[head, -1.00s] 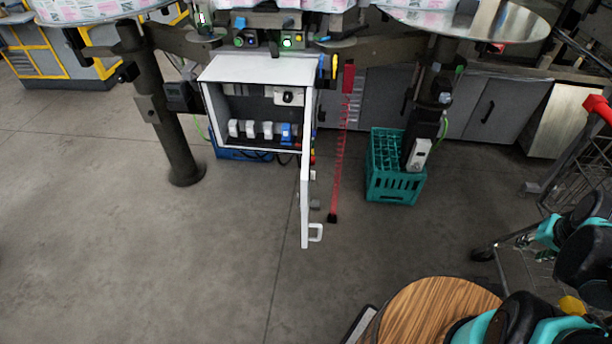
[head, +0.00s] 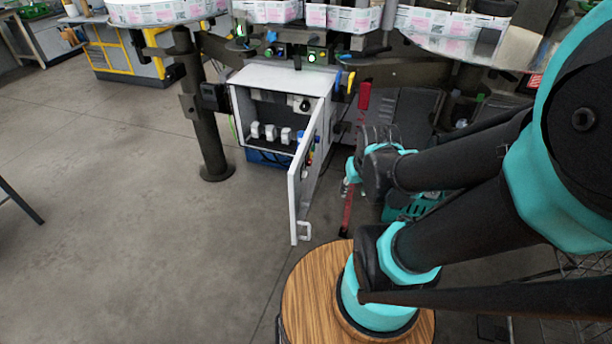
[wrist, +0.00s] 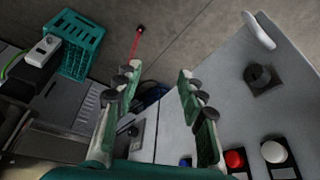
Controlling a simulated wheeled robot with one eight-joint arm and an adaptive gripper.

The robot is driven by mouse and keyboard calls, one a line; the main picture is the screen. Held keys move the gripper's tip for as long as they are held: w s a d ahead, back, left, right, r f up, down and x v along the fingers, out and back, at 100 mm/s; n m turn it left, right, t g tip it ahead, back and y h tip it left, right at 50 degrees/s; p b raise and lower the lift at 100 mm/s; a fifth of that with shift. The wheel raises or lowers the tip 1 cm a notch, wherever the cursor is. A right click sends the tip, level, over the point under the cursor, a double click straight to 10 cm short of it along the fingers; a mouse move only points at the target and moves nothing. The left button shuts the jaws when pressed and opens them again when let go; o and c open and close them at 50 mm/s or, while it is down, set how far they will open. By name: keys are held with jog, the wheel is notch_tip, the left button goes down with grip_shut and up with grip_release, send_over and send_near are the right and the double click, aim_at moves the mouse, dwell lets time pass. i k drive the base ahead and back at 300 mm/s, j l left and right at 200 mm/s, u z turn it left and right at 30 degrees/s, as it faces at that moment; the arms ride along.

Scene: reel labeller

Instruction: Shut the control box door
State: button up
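The control box (head: 285,76) is a white open-fronted cabinet under the machine, with several switch modules inside. Its door (head: 306,172) is hinged at the box's right side and stands wide open toward me, with a white handle (head: 304,231) near its free edge. My gripper (head: 350,178) is to the right of the door, on its outer side, apart from it. In the wrist view my gripper (wrist: 158,80) is open and empty. There the door's outer face (wrist: 228,95) fills the right, with a handle (wrist: 259,30), a black knob (wrist: 262,78), and red and white buttons.
A teal crate (wrist: 75,44) stands on the floor right of the box, partly behind my arm in the head view. A red strip (head: 347,208) runs down nearby. A machine leg (head: 207,120) stands left. The floor in front and left is clear.

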aim_at(300, 189)
jog(key=u, duration=0.2)
jog(key=k+l+z, duration=0.15)
jog(key=k, duration=0.25)
jog(key=k+l+z, duration=0.2)
jog(key=k, duration=0.25)
